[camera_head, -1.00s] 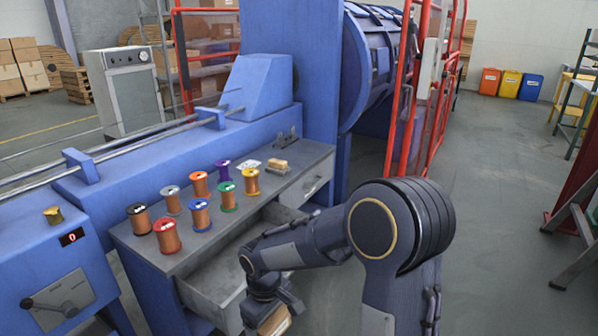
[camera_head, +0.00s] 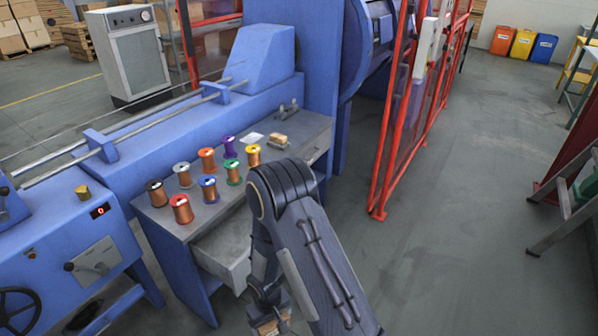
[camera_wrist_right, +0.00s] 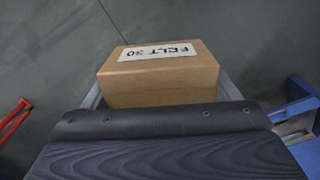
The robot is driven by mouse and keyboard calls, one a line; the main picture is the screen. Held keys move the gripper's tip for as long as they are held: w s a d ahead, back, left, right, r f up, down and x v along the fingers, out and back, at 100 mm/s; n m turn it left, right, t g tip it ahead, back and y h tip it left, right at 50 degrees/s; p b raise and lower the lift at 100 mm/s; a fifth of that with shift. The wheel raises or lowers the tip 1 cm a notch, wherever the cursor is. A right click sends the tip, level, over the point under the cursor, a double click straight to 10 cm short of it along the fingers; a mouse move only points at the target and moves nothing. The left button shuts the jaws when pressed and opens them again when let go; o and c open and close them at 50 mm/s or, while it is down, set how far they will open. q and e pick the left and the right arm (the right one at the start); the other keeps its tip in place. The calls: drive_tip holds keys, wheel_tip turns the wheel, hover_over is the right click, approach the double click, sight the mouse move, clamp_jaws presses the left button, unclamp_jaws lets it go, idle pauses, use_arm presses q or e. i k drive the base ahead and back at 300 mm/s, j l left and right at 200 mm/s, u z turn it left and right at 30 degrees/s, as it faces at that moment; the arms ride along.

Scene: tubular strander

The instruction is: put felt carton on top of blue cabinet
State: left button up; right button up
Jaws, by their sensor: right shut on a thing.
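In the head view the carton (camera_head: 268,328) shows at the bottom edge, partly cut off, in front of the grey bench and over the floor. No separate blue cabinet can be made out for certain; the machine and its housings are blue. My left gripper is not in view.
A grey bench (camera_head: 222,205) with an open drawer (camera_head: 225,255) holds several wire spools and a small tan block (camera_head: 278,140). A red guard frame (camera_head: 379,213) stands behind to the right.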

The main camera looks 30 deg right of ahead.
sight(301, 126)
drive_tip(key=k+u, duration=0.25)
drive_tip(key=u, duration=0.25)
drive_tip(key=k+j+u, duration=0.1)
drive_tip(key=u, duration=0.35)
drive_tip(key=l+u, duration=0.1)
drive_tip(key=l, duration=0.7)
drive_tip(key=k+l, duration=0.1)
drive_tip(key=l, duration=0.7)
drive_tip(key=l+u, duration=0.15)
drive_tip(key=l, duration=1.5)
drive_tip(key=k+l, duration=0.1)
drive_tip(key=l, duration=0.8)
drive_tip(key=k+l, duration=0.1)
drive_tip(key=l, duration=0.75)
